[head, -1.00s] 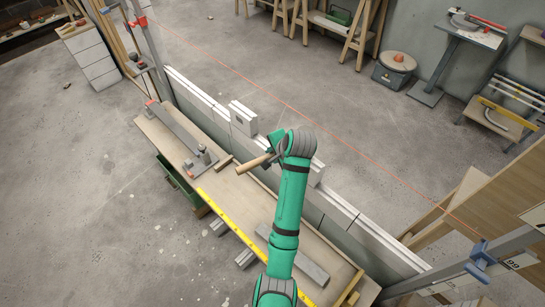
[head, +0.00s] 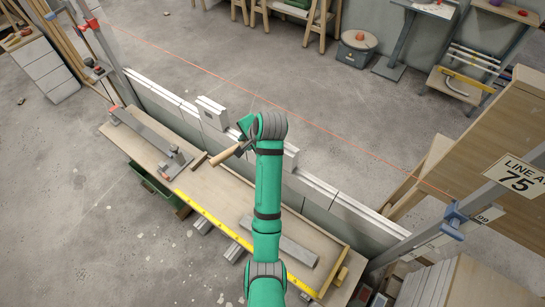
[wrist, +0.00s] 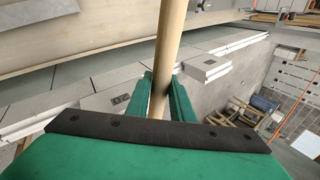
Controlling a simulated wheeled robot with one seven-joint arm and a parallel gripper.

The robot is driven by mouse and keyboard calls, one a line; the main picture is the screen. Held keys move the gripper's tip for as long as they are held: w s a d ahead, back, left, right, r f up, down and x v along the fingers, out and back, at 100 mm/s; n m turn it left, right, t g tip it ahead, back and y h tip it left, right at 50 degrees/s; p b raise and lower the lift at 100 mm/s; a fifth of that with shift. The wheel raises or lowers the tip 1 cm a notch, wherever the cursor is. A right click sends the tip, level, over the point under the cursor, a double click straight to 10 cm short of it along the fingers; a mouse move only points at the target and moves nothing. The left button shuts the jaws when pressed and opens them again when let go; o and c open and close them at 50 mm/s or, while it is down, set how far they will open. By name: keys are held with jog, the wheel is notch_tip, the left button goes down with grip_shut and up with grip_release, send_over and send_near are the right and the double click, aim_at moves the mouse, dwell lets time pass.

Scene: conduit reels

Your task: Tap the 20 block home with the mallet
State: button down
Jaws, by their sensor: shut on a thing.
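The mallet's pale wooden handle (head: 229,153) sticks out left of my gripper (head: 246,137) in the head view. In the wrist view the handle (wrist: 168,45) passes between the green fingers of my gripper (wrist: 162,92), which is shut on it. The mallet's head cannot be made out. One white block (head: 212,112) stands up from the low white wall, left of my gripper. A second block (head: 291,157) shows just right of my arm, partly hidden. Two raised blocks (wrist: 120,101) (wrist: 208,67) also show in the wrist view; their numbers are unreadable, so I cannot tell which is 20.
The low wall (head: 335,203) runs diagonally beside a wooden bench (head: 215,185) with a yellow rule (head: 212,222) along its edge and a grey bar (head: 282,243) on it. An orange string (head: 330,117) stretches over the wall. Concrete floor beyond the wall is open.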

jog(key=shift+f, duration=0.1)
jog(key=shift+f, duration=1.95)
jog(key=shift+r, duration=2)
jog(key=shift+f, duration=0.15)
